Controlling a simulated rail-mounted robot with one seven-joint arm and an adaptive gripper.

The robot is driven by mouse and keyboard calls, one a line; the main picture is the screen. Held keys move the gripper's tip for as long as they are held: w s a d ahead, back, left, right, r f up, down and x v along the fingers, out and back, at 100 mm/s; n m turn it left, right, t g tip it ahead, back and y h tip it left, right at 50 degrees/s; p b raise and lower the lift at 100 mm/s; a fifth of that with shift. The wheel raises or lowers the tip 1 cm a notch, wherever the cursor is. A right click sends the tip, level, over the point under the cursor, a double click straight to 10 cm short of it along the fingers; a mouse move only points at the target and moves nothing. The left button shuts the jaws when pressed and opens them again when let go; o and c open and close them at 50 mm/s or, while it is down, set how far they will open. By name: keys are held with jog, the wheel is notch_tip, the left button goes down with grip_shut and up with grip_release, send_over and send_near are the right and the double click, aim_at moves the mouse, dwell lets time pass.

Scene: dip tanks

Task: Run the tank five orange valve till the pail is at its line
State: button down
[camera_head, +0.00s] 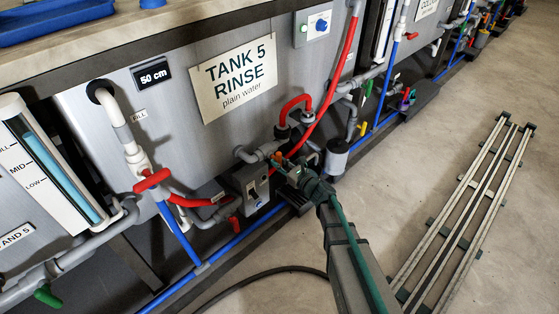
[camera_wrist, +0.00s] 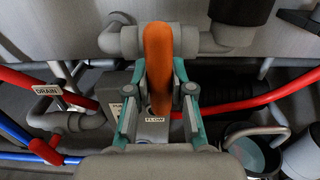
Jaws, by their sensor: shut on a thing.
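The orange valve handle (camera_wrist: 158,65) stands upright at the middle of the wrist view, in front of grey pipework and above a FLOW label (camera_wrist: 155,119). My gripper (camera_wrist: 159,92) is shut on it, one teal finger on each side. In the head view my gripper (camera_head: 285,163) reaches the orange handle (camera_head: 278,156) below the TANK 5 RINSE sign (camera_head: 234,78). A dark-rimmed pail (camera_wrist: 232,130) stands at lower right in the wrist view, with bluish liquid (camera_wrist: 260,156) inside. A curved grey tube crosses over its mouth. I cannot make out a fill line or a running stream.
A red-handled valve labelled DRAIN (camera_wrist: 47,90) is at left in the wrist view. Red hoses and blue pipes run along the tank base. A red-handled fill valve (camera_head: 152,180) is further left. Slatted rails (camera_head: 465,210) lie on the otherwise clear floor at right.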

dwell(0.3)
jog(key=c, duration=1)
grip_release()
jog(key=v, duration=1.2)
jog(key=shift+r, duration=0.1)
